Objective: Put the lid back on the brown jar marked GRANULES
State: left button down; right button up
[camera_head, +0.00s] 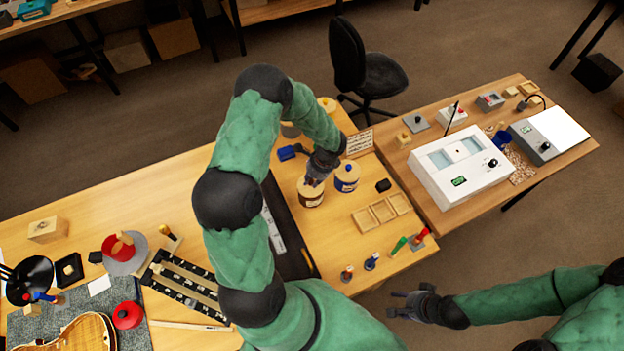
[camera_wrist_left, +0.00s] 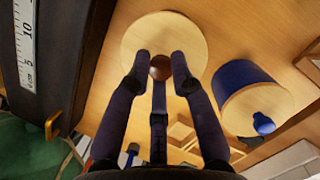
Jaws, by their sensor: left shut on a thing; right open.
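The brown jar (camera_head: 310,197) with a pale label stands on the right part of the wooden bench; the label text is too small to read. My left gripper (camera_head: 317,178) is directly over it. In the left wrist view, the left gripper's fingers (camera_wrist_left: 160,72) are shut on the brown knob (camera_wrist_left: 160,67) of a round pale wooden lid (camera_wrist_left: 163,30). The lid covers the jar from above in that view; I cannot tell whether it rests on the rim or hovers just above. My right gripper (camera_head: 408,305) is open and empty, off the bench's front right edge.
A blue jar (camera_head: 347,178) with a pale lid stands close beside, right of the brown jar; it also shows in the left wrist view (camera_wrist_left: 240,85). A wooden compartment tray (camera_head: 381,213) lies to the right. A dark strip with a ruler (camera_head: 272,232) runs left. Small coloured-handled tools stand in front.

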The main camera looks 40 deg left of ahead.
pick_arm(q)
jog(key=shift+f+b, duration=0.2)
jog(key=shift+b, duration=0.25)
dwell(0.9)
jog(key=c, duration=1)
grip_release()
jog(key=shift+o, duration=0.2)
jog(key=o, duration=0.4)
jog(key=shift+r, duration=0.1)
jog(key=shift+r+p, duration=2.35)
jog(key=shift+r, duration=1.1)
